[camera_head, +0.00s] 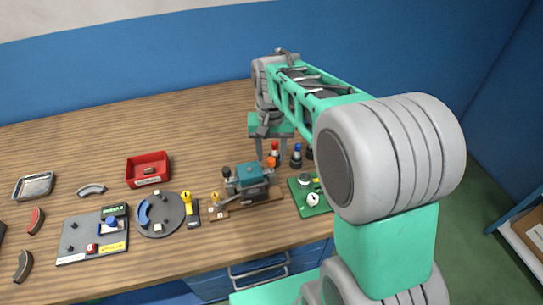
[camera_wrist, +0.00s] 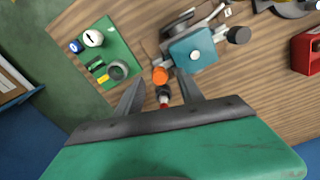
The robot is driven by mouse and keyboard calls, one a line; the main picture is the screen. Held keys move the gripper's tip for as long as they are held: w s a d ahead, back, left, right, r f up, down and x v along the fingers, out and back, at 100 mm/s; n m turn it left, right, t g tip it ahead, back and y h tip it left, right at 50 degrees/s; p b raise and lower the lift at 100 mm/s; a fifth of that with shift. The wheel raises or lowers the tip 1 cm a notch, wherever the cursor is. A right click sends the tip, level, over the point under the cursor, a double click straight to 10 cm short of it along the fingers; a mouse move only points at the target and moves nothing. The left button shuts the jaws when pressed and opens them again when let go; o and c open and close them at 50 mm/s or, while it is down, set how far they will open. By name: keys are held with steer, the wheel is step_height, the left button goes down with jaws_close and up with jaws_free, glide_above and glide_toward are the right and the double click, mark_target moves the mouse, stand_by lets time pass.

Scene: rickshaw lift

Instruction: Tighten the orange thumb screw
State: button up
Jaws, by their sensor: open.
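The orange thumb screw (camera_head: 271,162) shows as a small round knob beside a teal-and-grey device (camera_head: 249,173). In the wrist view the orange thumb screw (camera_wrist: 160,75) lies between the fingertips in the picture, next to the teal block (camera_wrist: 194,50). My gripper (camera_wrist: 160,79) is open and points down over it. I see no contact between the fingers and the screw; the height gap cannot be told. In the head view my gripper (camera_head: 272,158) hangs just behind the device. The screw's shaft is hidden.
A red-topped piece (camera_head: 275,147) and a blue-topped piece (camera_head: 296,156) stand close by. A green board (camera_head: 303,207) with knobs lies right of the device. A round grey plate (camera_head: 158,226), a red bin (camera_head: 133,171) and a grey panel (camera_head: 75,250) lie left. The back of the table is clear.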

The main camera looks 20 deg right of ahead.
mark_target(271, 159)
step_height(271, 159, up, 6)
steer(key=shift+r, duration=0.15)
stand_by(0.3)
steer(key=s+f+n+t, duration=0.3)
steer(key=s, duration=1)
steer(key=shift+a+f+t, duration=0.25)
steer(key=shift+t, duration=0.05)
steer(key=shift+s, duration=0.1)
